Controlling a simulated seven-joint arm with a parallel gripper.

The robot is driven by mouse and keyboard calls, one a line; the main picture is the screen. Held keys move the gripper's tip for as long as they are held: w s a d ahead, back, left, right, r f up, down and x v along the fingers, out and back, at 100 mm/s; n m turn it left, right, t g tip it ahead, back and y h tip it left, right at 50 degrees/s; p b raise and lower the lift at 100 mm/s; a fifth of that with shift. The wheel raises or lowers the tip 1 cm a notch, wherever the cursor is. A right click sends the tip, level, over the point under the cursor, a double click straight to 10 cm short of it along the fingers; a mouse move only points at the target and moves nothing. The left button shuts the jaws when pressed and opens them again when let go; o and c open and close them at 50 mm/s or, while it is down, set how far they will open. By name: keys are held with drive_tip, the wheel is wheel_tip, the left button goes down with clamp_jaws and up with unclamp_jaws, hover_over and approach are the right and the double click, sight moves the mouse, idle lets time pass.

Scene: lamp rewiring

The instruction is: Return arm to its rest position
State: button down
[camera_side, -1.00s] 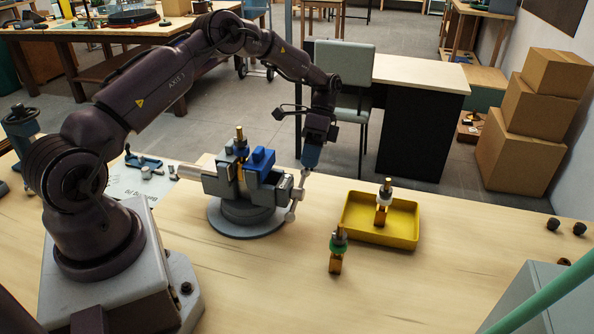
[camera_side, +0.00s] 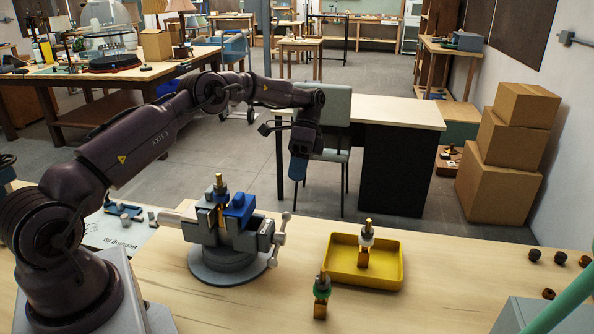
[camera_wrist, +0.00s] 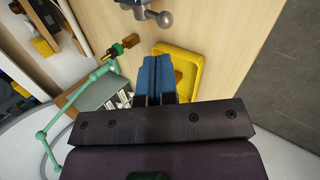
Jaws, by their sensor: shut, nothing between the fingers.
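My gripper (camera_side: 298,170) hangs in the air beyond the bench's far edge, behind and right of the vise, touching nothing. Its blue fingers (camera_wrist: 157,78) are together and empty in the wrist view. A second brass fitting with a pale ring (camera_side: 365,242) stands upright in the yellow tray (camera_side: 385,279). A third with a green ring (camera_side: 321,289) stands on the bench in front of the tray; it also shows in the wrist view (camera_wrist: 122,46).
Several small dark parts (camera_side: 534,255) lie at the bench's right. A grey box (camera_side: 545,315) with a green bar is at the front right corner. A chair (camera_side: 330,125) and desk (camera_side: 415,115) stand on the floor behind my gripper. The bench between vise and tray is clear.

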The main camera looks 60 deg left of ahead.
drive_tip(key=shift+w+a+r, duration=0.1)
drive_tip(key=shift+r, duration=0.1)
drive_tip(key=s+d+r+n+t+y, duration=0.1)
drive_tip(key=s+d+r+n+t, duration=0.1)
drive_tip(key=s+d+r, duration=0.3)
drive_tip(key=s+d+r+n+t+y, duration=0.2)
drive_tip(key=s+d+r+t, duration=0.3)
drive_tip(key=s, duration=0.7)
drive_tip(key=s+d+r+n+t+y, duration=0.1)
drive_tip(key=s+d+r+n+t, duration=0.2)
drive_tip(key=s+r, duration=0.6)
drive_tip(key=shift+s+d+n+t+y, duration=0.35)
drive_tip(key=shift+d+t, duration=0.35)
drive_tip(key=shift+d, duration=0.25)
drive_tip(key=shift+w, duration=0.1)
